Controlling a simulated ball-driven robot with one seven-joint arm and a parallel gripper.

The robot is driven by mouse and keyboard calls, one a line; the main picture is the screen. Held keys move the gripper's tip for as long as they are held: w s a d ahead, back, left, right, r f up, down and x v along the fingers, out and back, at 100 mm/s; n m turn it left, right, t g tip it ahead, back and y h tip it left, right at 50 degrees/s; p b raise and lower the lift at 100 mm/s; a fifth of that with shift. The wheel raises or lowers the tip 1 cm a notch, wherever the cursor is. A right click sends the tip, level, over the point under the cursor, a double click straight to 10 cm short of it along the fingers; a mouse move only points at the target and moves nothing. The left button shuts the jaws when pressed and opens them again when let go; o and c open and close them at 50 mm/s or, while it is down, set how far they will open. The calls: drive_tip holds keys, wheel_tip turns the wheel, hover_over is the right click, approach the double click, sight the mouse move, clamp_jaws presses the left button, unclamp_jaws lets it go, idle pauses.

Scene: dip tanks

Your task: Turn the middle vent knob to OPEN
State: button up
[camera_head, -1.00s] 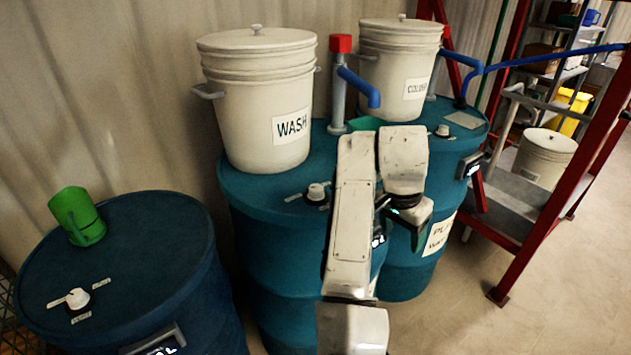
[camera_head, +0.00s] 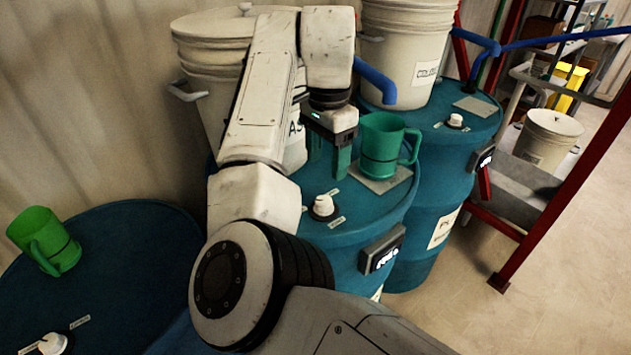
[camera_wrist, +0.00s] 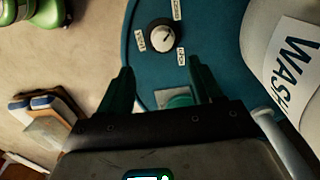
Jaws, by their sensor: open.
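The middle vent knob (camera_head: 323,206) is a white knob on a dark base, on top of the middle teal drum (camera_head: 345,235). Small white labels surround it; their words are too small to read surely in the head view. In the wrist view the knob (camera_wrist: 160,36) shows beyond my fingertips, with three labels around it and a pointer mark on its face. My gripper (camera_head: 330,152) is open and empty, fingers pointing down, above and behind the knob and apart from it. Its two dark green fingers (camera_wrist: 160,70) show in the wrist view.
A green mug (camera_head: 382,145) stands on a grey plate right beside my gripper. The WASH bucket (camera_head: 205,55) stands close behind my arm. Left drum (camera_head: 130,235) carries another knob (camera_head: 52,343) and green mug (camera_head: 45,240). A third knob (camera_head: 455,120) sits on the right drum.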

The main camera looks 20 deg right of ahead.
sight(324, 200)
drive_tip(key=f, duration=0.5)
drive_tip(key=f+p, duration=0.1)
drive_tip(key=f, duration=0.4)
drive_tip(key=shift+w+a+f, duration=0.1)
drive_tip(key=shift+w+f, duration=0.1)
drive_tip(key=shift+f, duration=0.1)
drive_tip(key=c, duration=1.1)
drive_tip(key=shift+o, duration=0.2)
